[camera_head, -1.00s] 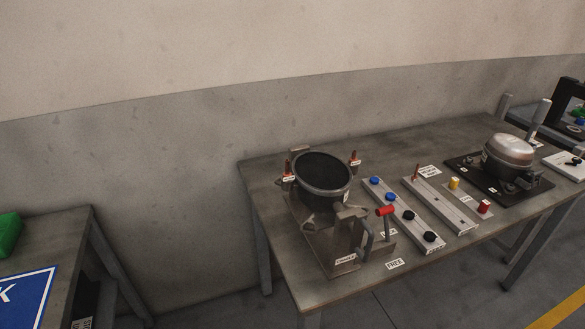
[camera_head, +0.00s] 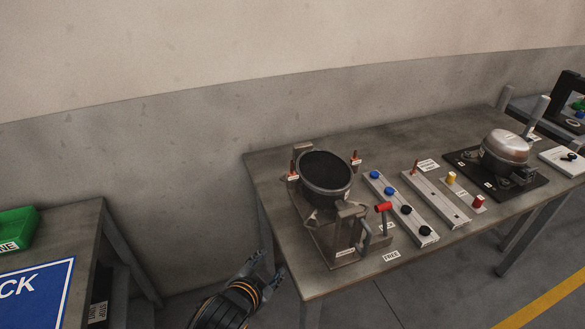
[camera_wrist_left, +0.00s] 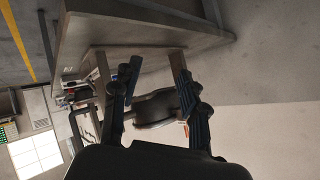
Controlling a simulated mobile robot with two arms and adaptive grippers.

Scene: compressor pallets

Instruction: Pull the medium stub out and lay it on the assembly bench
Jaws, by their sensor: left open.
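The assembly bench (camera_head: 405,146) stands in the middle and right of the head view. On it a dark open pot (camera_head: 326,178) sits in a clamp fixture. Copper-coloured stubs with small tags stand at the pot's left rim (camera_head: 293,170) and right rim (camera_head: 355,158). Another thin copper-coloured piece (camera_head: 415,167) stands on a pale rail. I cannot tell which one is the medium stub. My left gripper (camera_head: 271,262) is open and empty, off the bench's left front edge, below and left of the pot. It shows in the left wrist view (camera_wrist_left: 158,95) with its fingers apart.
A red-handled clamp (camera_head: 383,207) stands right of the pot. A rail with blue and black caps (camera_head: 402,210) and a silver compressor (camera_head: 506,150) are farther right. A second table with a green bin (camera_head: 17,228) stands left, with a gap between the tables.

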